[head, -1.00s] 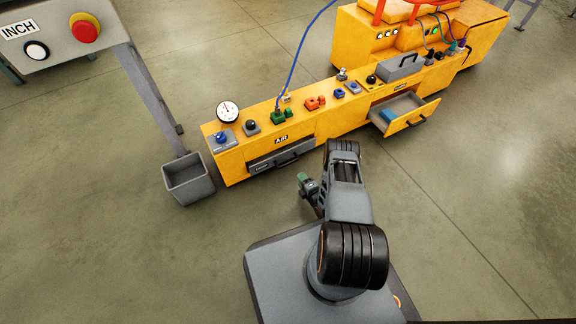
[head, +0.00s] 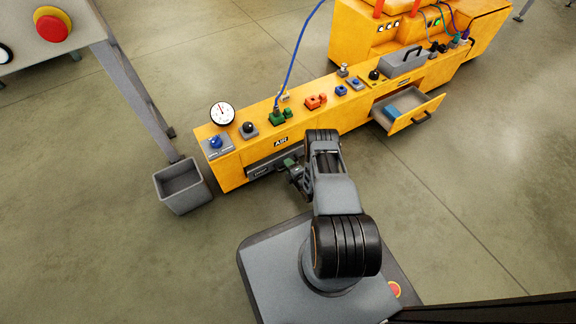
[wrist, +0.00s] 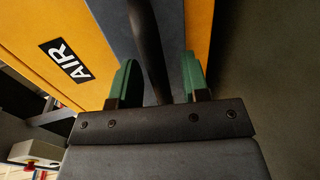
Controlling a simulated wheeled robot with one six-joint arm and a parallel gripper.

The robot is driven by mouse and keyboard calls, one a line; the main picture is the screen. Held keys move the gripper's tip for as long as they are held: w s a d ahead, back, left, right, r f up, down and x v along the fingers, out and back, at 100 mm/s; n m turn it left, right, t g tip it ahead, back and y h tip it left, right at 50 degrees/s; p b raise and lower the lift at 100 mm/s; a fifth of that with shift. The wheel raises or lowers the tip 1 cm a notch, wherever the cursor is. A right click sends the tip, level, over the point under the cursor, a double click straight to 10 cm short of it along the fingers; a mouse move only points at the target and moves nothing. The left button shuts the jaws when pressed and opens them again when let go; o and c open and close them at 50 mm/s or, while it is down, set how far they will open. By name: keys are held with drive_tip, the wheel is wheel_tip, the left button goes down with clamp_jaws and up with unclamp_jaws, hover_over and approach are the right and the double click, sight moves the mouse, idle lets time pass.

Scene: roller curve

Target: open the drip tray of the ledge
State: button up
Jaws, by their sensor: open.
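The drip tray (head: 258,171) is a dark grey front set in the yellow ledge (head: 229,173), under the AIR label. It looks closed. Its black bar handle (wrist: 147,40) shows in the wrist view in front of the tray's grey face (wrist: 172,35). My gripper (head: 291,166) is at the tray front in the head view and hides much of it. In the wrist view my gripper (wrist: 158,80) is open, with one green fingertip on each side of the handle. I see no clear contact with the handle.
An open drawer (head: 425,104) with a blue thing in it juts from the ledge on the right. A grey bin (head: 183,187) stands on the floor at the left end. A gauge (head: 222,113), knobs and valves sit on top.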

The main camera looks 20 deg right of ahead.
drive_tip(key=shift+a, duration=0.1)
clamp_jaws()
idle(0.3)
